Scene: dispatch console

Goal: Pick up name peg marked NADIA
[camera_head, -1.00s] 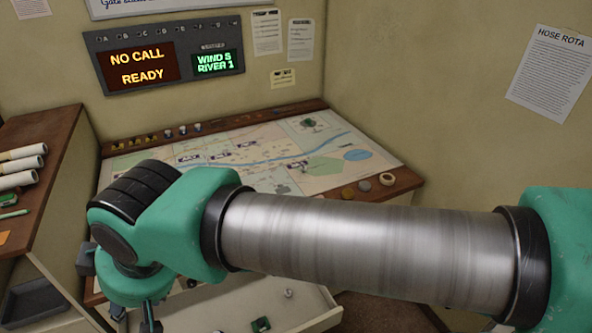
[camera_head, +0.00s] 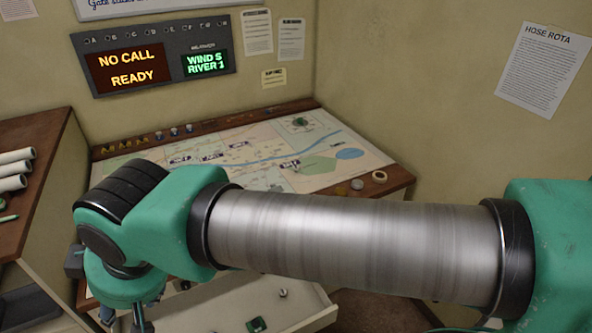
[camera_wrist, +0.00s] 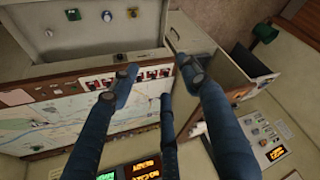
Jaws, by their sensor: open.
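I cannot read the name NADIA anywhere, so I cannot tell which piece is that peg. In the wrist view, a row of small red and white pieces (camera_wrist: 153,74) lies along the map's edge, partly behind my fingers. Dark-and-white labelled markers (camera_head: 180,158) stand on the map (camera_head: 240,170), too small to read. My gripper (camera_wrist: 157,75) is open, its blue fingers apart with nothing between them, over the desk's drawer side. In the head view its fingers are mostly cut off at the lower left.
An open drawer (camera_head: 215,305) below the map holds a few small items, including a green one (camera_head: 256,324). White rolls (camera_head: 14,168) lie on the left side table. A tape ring (camera_head: 380,176) sits on the desk's right edge. Display boards (camera_head: 160,62) hang behind.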

